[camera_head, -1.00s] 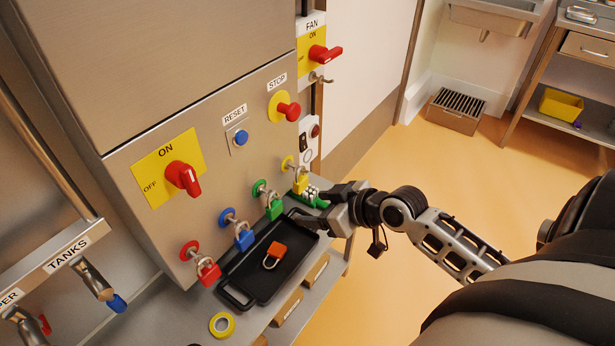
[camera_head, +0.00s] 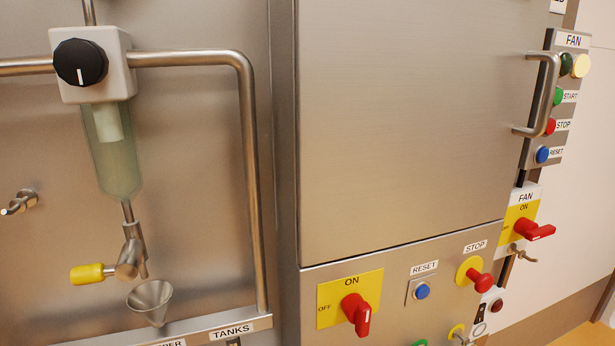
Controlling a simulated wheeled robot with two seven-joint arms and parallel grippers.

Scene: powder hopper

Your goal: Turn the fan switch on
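The fan switch is a red rotary handle (camera_head: 534,230) on a yellow plate (camera_head: 514,214) under a FAN label, at the right in the head view. ON is printed at the top of the plate, and the lettering at its left is partly cut off. The red handle sticks out to the right, not up toward ON. Neither of my grippers shows in the head view now.
A second red switch (camera_head: 356,313) sits on the main panel, beside a blue RESET button (camera_head: 422,291) and red STOP button (camera_head: 481,282). The FAN button panel (camera_head: 556,97) is above. A metal door handle (camera_head: 544,95) and a funnel (camera_head: 150,301) protrude.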

